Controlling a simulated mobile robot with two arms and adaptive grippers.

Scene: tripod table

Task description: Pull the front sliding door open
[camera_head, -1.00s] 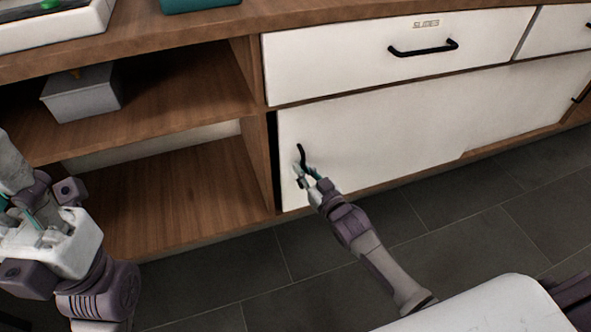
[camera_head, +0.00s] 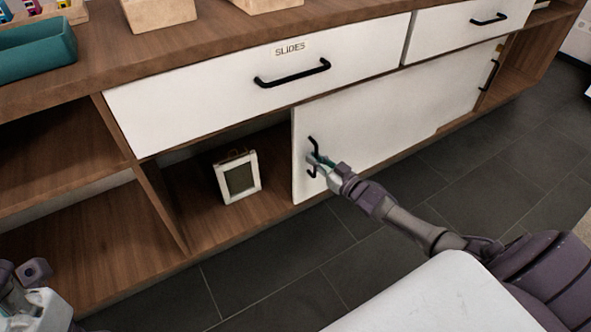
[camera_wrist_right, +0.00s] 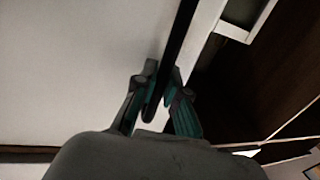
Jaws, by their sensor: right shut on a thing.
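The white front sliding door (camera_head: 390,120) stands partly open, with its left edge well to the right of the cabinet's left divider. Its black handle (camera_head: 314,146) is upright near that left edge. My right gripper (camera_head: 317,160) is shut on the handle. In the right wrist view the two fingers (camera_wrist_right: 158,95) sit on either side of the black handle bar (camera_wrist_right: 178,45), in front of the white door panel (camera_wrist_right: 80,65). Part of my left arm shows at the lower left of the head view, but its fingertips are not clearly visible.
A white-framed object (camera_head: 238,177) stands inside the opened compartment. A drawer labelled SLIDES (camera_head: 260,82) with a black handle is above. A second black handle (camera_head: 489,75) shows further right. Open shelves (camera_head: 70,215) lie left. Dark tiled floor (camera_head: 330,245) is clear in front.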

